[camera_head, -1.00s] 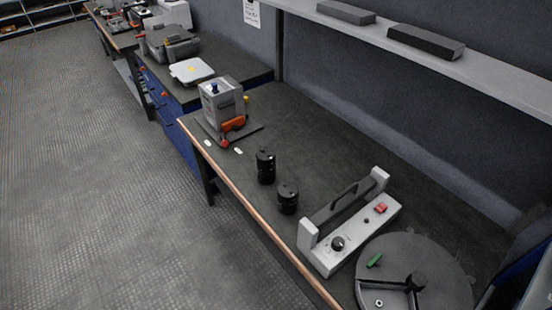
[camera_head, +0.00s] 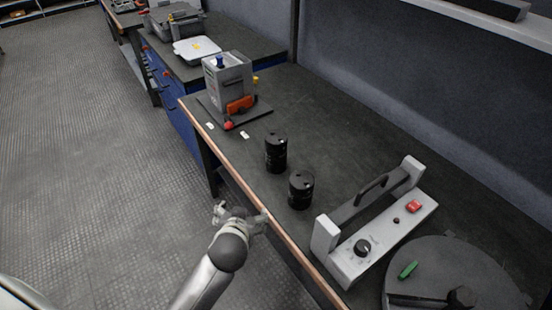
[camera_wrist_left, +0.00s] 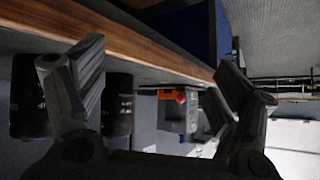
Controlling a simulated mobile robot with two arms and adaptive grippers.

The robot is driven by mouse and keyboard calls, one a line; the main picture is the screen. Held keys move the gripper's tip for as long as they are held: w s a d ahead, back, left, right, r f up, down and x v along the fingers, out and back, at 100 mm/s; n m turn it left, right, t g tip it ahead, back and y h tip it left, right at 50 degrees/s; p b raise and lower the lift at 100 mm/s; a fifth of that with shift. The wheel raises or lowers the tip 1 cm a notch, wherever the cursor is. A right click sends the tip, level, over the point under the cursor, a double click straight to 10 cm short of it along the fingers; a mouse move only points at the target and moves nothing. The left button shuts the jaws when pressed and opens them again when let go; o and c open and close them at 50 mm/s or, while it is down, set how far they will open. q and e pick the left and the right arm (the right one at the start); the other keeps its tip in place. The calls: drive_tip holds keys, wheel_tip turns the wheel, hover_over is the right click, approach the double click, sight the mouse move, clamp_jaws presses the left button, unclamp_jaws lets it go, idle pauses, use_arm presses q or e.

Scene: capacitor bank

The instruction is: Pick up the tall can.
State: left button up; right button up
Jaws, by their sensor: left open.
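Two black cans stand upright on the dark workbench (camera_head: 330,125). The farther can (camera_head: 276,153) looks slightly taller than the nearer can (camera_head: 301,190), though the difference is small. My left gripper (camera_head: 240,212) is open and empty, by the bench's wooden front edge, to the left of the cans and apart from them. In the left wrist view its fingers (camera_wrist_left: 160,62) are spread. There the farther can (camera_wrist_left: 118,105) is partly hidden behind one finger, and the nearer can (camera_wrist_left: 28,95) is at the left. My right gripper is not in view.
A grey device with an orange part (camera_head: 232,88) stands behind the cans. A grey handled unit with a red switch (camera_head: 375,230) and a round dark disc (camera_head: 455,270) are in front to the right. A shelf (camera_head: 470,25) runs above.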

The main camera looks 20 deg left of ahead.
use_arm(q)
drive_tip(key=w+d+r+n+t+y, duration=0.1)
drive_tip(key=w+d+r+t, duration=0.1)
drive_tip(key=w+r+t, duration=0.4)
drive_tip(key=w+d+r+t, duration=0.2)
drive_tip(key=w+r, duration=0.7)
drive_tip(key=r, duration=0.2)
drive_tip(key=b, duration=0.2)
approach(276, 137)
drive_tip(key=d+x, duration=0.1)
drive_tip(key=x, duration=0.1)
drive_tip(key=w, duration=0.1)
drive_tip(key=w+a, duration=0.1)
drive_tip(key=w, duration=0.1)
drive_tip(key=shift+a+p, duration=0.35)
drive_tip(key=shift+p, duration=0.05)
drive_tip(key=shift+p+x, duration=0.3)
drive_tip(key=shift+x, duration=2.2)
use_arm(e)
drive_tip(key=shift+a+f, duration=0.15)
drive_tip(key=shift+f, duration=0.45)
